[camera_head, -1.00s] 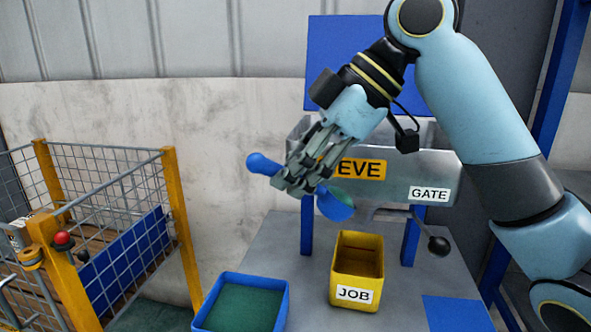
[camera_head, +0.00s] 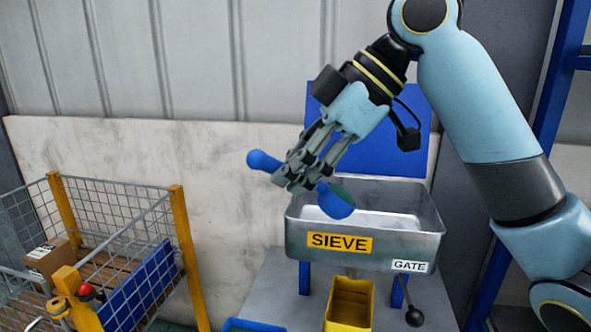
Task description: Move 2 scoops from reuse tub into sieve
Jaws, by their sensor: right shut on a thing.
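My right gripper (camera_head: 292,183) is shut on the handle of a blue scoop (camera_head: 337,206). The scoop's bowl points right and down, with green material showing in it. The bowl appears in front of or above the left part of the metal sieve (camera_head: 365,262), labelled SIEVE; I cannot tell the exact depth. The sieve's pale inside shows and looks empty where visible. My left gripper is not in view.
A yellow bin (camera_head: 348,304) stands below the sieve. A GATE label (camera_head: 410,266) and a black-knobbed lever (camera_head: 414,316) are at the sieve's right. A wire cage (camera_head: 120,240) with yellow posts and a cardboard box (camera_head: 47,262) stands left. A blue panel (camera_head: 410,140) rises behind the sieve.

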